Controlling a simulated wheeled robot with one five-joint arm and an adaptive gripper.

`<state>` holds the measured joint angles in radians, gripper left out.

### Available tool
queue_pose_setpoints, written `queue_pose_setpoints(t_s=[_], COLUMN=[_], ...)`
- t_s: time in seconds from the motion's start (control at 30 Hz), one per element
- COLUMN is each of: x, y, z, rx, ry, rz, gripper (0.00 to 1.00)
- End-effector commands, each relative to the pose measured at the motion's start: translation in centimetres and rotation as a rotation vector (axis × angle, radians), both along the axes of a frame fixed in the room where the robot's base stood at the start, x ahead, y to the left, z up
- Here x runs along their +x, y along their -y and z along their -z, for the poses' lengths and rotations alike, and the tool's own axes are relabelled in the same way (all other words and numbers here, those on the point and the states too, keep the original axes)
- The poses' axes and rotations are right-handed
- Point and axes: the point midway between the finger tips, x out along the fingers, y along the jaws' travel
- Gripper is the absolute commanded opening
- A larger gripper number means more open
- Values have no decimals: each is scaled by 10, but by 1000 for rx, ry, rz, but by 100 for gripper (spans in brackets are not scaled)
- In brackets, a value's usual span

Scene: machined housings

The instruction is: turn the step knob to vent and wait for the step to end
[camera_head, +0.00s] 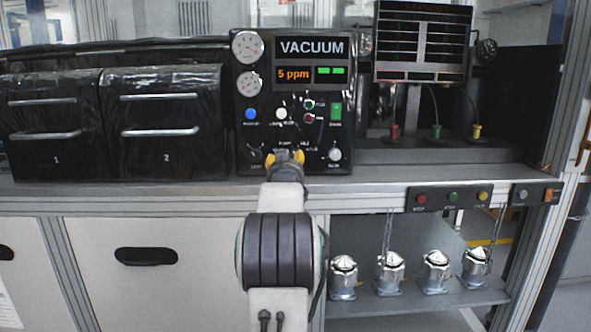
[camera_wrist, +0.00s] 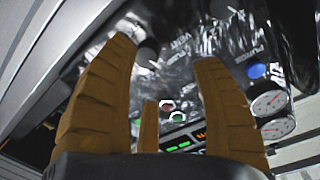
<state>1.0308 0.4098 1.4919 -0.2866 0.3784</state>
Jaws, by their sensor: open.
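The black vacuum panel (camera_head: 262,128) stands on the bench and its display (camera_head: 310,62) reads "VACUUM" and "5 ppm" with two green bars lit. My gripper (camera_head: 285,156) is in front of the panel's lower middle and covers the step knob area, where labels show only in part. In the wrist view my gripper (camera_wrist: 165,52) has its tan fingers apart, with nothing visible held between them. The panel appears upside down there, with a dark knob (camera_wrist: 148,54) by the left finger and another (camera_wrist: 220,37) beyond the right fingertip. I cannot tell the step knob's setting or whether the fingers touch it.
Two drawer units (camera_head: 161,85) stand left of the panel. A button strip (camera_head: 437,197) runs along the bench edge. Several metal housings (camera_head: 390,268) stand on the lower shelf.

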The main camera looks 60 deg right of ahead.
Motion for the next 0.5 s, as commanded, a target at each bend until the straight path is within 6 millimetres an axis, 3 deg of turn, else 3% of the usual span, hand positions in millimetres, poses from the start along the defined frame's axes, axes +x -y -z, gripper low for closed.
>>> queue_pose_setpoints(t_s=[0.17,0.5], x=[-13,1], y=[25,54], z=[2,1], rx=[-31,-32], ry=[33,35], rz=[36,38], gripper=[60,60])
